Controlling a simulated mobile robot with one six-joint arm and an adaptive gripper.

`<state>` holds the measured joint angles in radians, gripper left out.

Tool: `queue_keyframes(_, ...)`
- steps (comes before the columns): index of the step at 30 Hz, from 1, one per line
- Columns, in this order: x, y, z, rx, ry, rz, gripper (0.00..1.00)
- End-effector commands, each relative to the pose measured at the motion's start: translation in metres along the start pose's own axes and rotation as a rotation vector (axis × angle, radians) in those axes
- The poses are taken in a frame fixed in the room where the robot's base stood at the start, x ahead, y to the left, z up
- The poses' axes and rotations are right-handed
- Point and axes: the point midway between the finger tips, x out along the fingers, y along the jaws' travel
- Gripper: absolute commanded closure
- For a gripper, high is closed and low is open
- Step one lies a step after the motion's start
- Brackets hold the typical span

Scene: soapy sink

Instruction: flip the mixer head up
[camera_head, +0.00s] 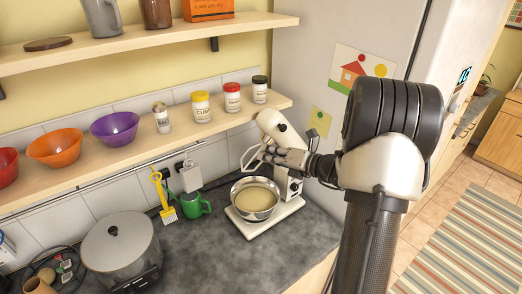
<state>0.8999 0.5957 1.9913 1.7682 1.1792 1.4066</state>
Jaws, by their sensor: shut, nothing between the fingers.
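The white stand mixer stands on the dark counter. Its head (272,124) is tilted up, clear of the bowl, with a dark round knob on its side. A pale loop that looks like the beater (248,158) sticks out to the left below the head. The steel bowl (255,213) sits on the white base (286,212) and holds a pale batter. My gripper (268,153) is shut and empty, in front of the raised head and above the bowl. It hides part of the mixer's neck. Whether it touches the head I cannot tell.
A shelf (150,143) with bowls and jars runs behind the mixer. The fridge (310,50) is behind at right. Counter in front of the mixer is clear.

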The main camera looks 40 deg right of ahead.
Motion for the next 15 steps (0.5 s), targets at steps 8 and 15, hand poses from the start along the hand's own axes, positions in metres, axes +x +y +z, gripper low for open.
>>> queue_keyframes(8,-0.054,-0.003,-0.001,0.005,0.001,-0.005,1.00)
queue_keyframes(15,-0.067,-0.004,-0.004,0.006,0.005,-0.003,1.00)
